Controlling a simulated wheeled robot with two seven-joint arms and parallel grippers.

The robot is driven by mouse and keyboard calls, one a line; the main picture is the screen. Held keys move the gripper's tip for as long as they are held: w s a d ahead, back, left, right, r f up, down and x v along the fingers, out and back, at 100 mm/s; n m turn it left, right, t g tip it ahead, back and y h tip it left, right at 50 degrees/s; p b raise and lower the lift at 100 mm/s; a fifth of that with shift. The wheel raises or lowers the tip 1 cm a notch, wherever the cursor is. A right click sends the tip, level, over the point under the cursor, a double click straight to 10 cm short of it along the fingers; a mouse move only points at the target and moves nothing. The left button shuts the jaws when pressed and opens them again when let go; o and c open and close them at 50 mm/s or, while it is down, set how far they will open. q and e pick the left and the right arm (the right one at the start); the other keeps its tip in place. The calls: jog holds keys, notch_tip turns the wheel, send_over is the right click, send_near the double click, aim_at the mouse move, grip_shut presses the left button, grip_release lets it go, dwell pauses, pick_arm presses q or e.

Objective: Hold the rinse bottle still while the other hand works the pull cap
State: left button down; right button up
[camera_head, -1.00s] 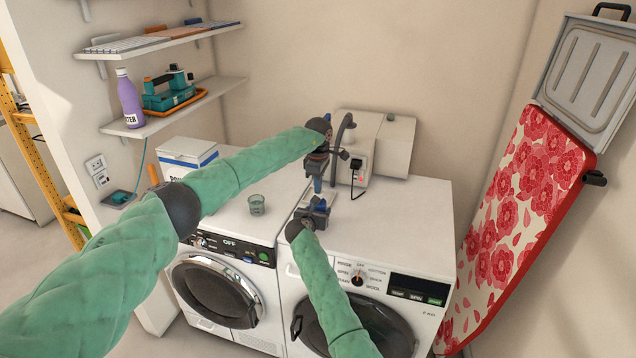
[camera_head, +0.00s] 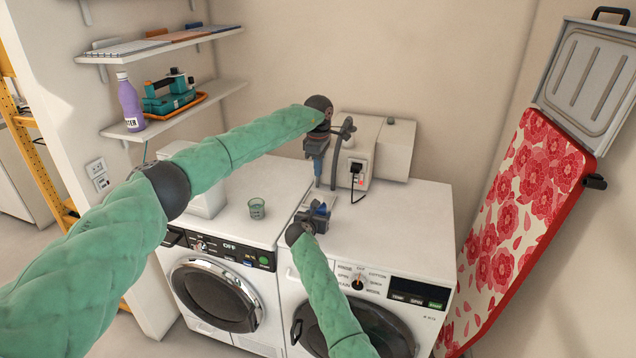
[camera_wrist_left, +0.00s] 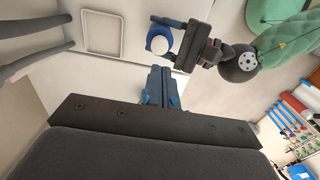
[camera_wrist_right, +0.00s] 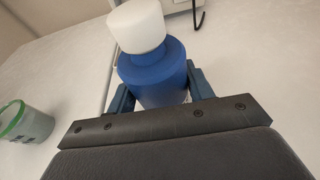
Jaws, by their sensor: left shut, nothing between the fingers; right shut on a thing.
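The rinse bottle (camera_wrist_right: 155,75) is blue with a white pull cap (camera_wrist_right: 137,25). It stands upright between the fingers of my right gripper (camera_wrist_right: 158,90), which is shut on its body. In the left wrist view the bottle (camera_wrist_left: 158,52) shows from above, with the cap (camera_wrist_left: 160,44) clear. In the head view the bottle is small and partly hidden by my right gripper (camera_head: 320,208) above the right-hand machine. My left gripper (camera_head: 318,182) points down just above the bottle. Its fingers (camera_wrist_left: 162,74) are shut with nothing between them, apart from the cap.
A clear green-rimmed cup (camera_head: 257,208) stands on the left machine; it also shows in the right wrist view (camera_wrist_right: 27,124). A grey-white unit (camera_head: 362,150) with a plug and cable is behind the grippers. The right machine's top (camera_head: 420,215) is free at right.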

pick_arm(q)
jog(key=shift+r, duration=2.6)
pick_arm(e)
jog(key=o, duration=1.1)
